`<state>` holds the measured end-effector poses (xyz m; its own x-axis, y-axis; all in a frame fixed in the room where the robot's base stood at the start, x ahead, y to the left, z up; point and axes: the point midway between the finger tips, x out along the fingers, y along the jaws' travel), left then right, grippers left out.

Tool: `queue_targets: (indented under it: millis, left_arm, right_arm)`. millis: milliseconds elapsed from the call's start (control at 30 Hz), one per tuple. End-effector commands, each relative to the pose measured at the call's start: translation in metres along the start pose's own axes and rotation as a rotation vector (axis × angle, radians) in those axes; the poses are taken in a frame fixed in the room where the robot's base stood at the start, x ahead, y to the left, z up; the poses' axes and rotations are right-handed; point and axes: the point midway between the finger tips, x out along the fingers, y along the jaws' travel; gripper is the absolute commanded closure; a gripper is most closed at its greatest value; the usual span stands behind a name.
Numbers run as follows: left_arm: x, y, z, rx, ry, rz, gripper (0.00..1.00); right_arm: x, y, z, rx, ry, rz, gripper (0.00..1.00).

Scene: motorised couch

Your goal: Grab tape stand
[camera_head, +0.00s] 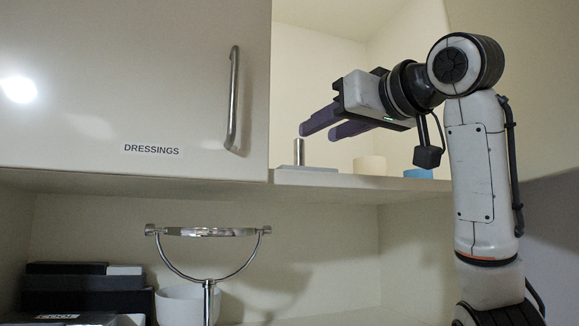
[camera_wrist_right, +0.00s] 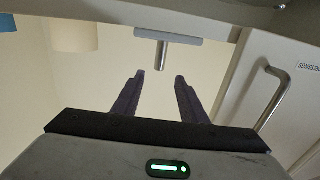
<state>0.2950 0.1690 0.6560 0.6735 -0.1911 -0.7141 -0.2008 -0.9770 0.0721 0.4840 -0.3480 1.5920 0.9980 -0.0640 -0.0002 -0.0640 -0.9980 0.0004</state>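The tape stand (camera_head: 299,153) is a short metal post on a flat grey base. It stands upright near the front edge of the upper shelf, in the open cabinet. In the right wrist view the stand (camera_wrist_right: 161,55) appears upside down, its base at the top. My right gripper (camera_head: 318,132) is open and empty, with dark purple fingers pointing left, a little above and beside the post. In the wrist view my right gripper (camera_wrist_right: 159,75) has the post's end in line with the gap between its fingertips, apart from them. My left gripper is not in view.
A cream cup (camera_head: 369,165) and a blue item (camera_head: 418,173) stand right of the stand on the shelf. A closed DRESSINGS door (camera_head: 130,90) with a metal handle (camera_head: 234,100) is left. Below are a round mirror (camera_head: 210,232), a white bowl (camera_head: 180,303) and dark boxes (camera_head: 85,290).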

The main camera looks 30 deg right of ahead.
Motion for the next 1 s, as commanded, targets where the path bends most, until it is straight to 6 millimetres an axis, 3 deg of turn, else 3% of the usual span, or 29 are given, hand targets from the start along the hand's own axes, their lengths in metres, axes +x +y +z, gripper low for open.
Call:
queue_targets:
  millis: [100, 367, 700, 1000]
  left_arm:
    - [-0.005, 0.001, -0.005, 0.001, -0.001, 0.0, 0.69]
    - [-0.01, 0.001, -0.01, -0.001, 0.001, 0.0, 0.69]
    - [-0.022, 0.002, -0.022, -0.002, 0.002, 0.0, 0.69]
    - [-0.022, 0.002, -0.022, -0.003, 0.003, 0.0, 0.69]
  right_arm:
    - [0.022, 0.0, 0.0, 0.0, -0.008, 0.0, 0.61]
    - [0.045, -0.001, 0.0, 0.0, -0.002, -0.002, 0.61]
    - [0.09, 0.002, 0.001, 0.0, -0.002, -0.001, 0.61]
    - [0.093, 0.001, 0.002, 0.0, 0.001, -0.002, 0.64]
